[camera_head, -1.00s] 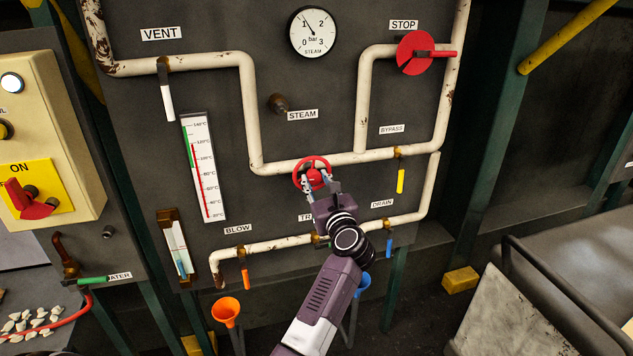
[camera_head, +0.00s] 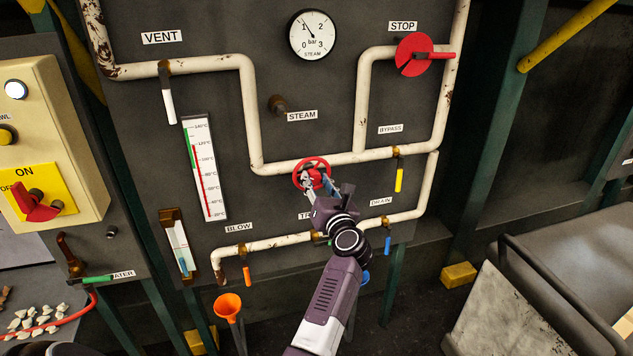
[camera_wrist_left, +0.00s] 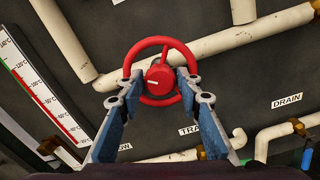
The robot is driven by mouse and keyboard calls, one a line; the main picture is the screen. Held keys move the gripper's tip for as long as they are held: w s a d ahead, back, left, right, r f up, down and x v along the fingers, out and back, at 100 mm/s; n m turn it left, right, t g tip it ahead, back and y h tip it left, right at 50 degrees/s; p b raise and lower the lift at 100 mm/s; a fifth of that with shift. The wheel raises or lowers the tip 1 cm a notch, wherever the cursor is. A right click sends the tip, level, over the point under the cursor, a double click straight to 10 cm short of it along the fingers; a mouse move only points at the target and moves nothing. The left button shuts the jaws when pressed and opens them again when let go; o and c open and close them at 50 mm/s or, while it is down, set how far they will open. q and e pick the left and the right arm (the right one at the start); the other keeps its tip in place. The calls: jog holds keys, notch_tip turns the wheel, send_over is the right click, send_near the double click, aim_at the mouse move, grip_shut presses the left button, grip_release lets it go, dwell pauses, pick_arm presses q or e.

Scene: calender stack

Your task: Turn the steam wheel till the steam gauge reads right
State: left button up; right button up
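The red steam wheel (camera_head: 311,162) is on the white pipe in the middle of the dark panel. The wrist view shows its round hub (camera_wrist_left: 160,78) and ring, with one spoke pointing up. The round steam gauge (camera_head: 313,35) is above, its needle pointing up-left near the 1 bar mark. My left gripper (camera_head: 319,182) is in front of the wheel. In the wrist view its two blue-grey fingers (camera_wrist_left: 160,88) are apart, one on each side of the hub, overlapping the lower ring. Contact with the ring cannot be told. My right gripper is not in view.
The red STOP valve (camera_head: 414,52) is upper right. The yellow BYPASS lever (camera_head: 400,180) and blue DRAIN lever (camera_head: 388,246) are right of my arm. A thermometer (camera_head: 204,167) and the VENT lever (camera_head: 168,106) are left. An orange funnel (camera_head: 228,306) stands below.

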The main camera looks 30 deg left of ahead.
pick_arm(q)
jog(key=shift+o, duration=1.2)
jog(key=shift+r, duration=0.15)
notch_tip(320, 180, up, 10)
